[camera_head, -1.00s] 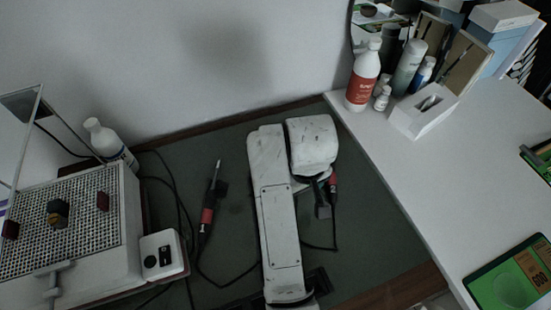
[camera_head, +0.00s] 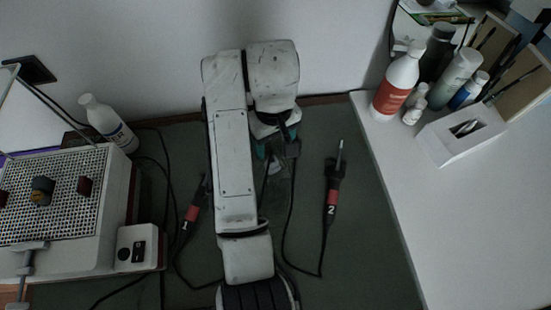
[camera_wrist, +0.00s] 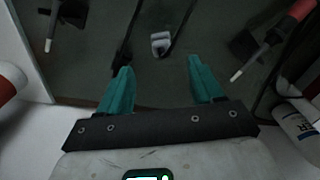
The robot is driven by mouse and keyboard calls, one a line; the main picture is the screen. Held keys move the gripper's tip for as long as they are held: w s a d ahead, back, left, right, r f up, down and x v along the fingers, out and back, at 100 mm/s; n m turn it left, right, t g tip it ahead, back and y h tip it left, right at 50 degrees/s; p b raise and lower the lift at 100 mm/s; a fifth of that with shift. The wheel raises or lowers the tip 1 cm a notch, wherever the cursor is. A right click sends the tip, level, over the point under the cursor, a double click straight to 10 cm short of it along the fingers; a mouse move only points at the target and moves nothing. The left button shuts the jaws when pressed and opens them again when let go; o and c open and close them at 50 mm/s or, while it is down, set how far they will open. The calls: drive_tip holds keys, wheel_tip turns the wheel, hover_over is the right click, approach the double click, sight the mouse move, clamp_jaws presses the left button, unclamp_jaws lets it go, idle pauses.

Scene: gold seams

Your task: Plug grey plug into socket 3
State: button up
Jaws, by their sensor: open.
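My gripper (camera_wrist: 162,90) is open, with its two teal fingers apart and nothing between their tips. In the head view, its teal part (camera_head: 262,150) shows only partly below my arm, over the dark green mat. Beyond the fingertips in the wrist view, a small light-grey piece (camera_wrist: 160,43) lies on the mat beside a dark cable. It may be the grey plug, but I cannot tell for sure. It is apart from the fingers. I cannot make out a numbered socket 3 in either view.
Soldering iron 1 (camera_head: 191,214) lies left of my arm and iron 2 (camera_head: 332,190) right of it, with loose cables. A small control box (camera_head: 137,247) stands beside the perforated bench unit (camera_head: 55,225). Bottles and a white holder (camera_head: 455,145) stand on the white table at right.

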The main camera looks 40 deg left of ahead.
sight(273, 162)
drive_tip(key=shift+f, duration=0.1)
wheel_tip(273, 162, down, 5)
drive_tip(key=shift+f+b, duration=0.1)
drive_tip(key=shift+b, duration=0.5)
drive_tip(key=shift+f, duration=0.15)
drive_tip(key=shift+f, duration=0.1)
drive_tip(key=shift+a+f, duration=0.1)
drive_tip(key=shift+f, duration=2.4)
drive_tip(key=shift+c, duration=0.4)
drive_tip(key=c, duration=1)
